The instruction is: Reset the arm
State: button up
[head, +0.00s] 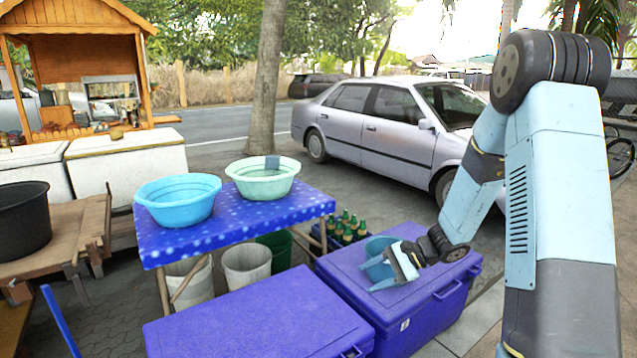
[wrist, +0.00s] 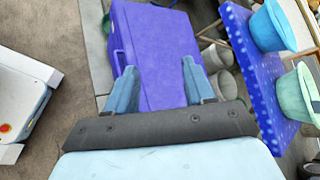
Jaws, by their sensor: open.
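My gripper (head: 374,276) hangs over the blue-purple cooler box (head: 432,292) at the front right of the head view. Its two blue fingers are apart, and no held object shows between them. In the wrist view my gripper (wrist: 160,84) also shows spread fingers, with the purple lid (wrist: 155,45) beyond them. My arm comes down to the gripper from the right.
A blue-clothed table (head: 230,235) left of the gripper bears a blue basin (head: 178,212) and a pale green basin (head: 262,188). A second cooler (head: 260,320) stands in front. Green bottles (head: 345,226) stand in a crate behind. A silver car (head: 385,135) is parked beyond.

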jog(key=s+d+r+n+t+h, duration=0.1)
jog(key=s+d+r+n+h, duration=0.2)
jog(key=s+r, duration=0.5)
jog(key=s+d+r+n+t+h, duration=0.2)
jog(key=s+r+h, duration=0.3)
jog(key=s+r, duration=0.3)
jog(key=s+d+r+n+t+h, duration=0.2)
jog(key=s+d+r+n+h, duration=0.2)
jog(key=s+r, duration=0.5)
jog(key=shift+d, duration=0.2)
jog(key=shift+s, duration=0.1)
dwell(0.4)
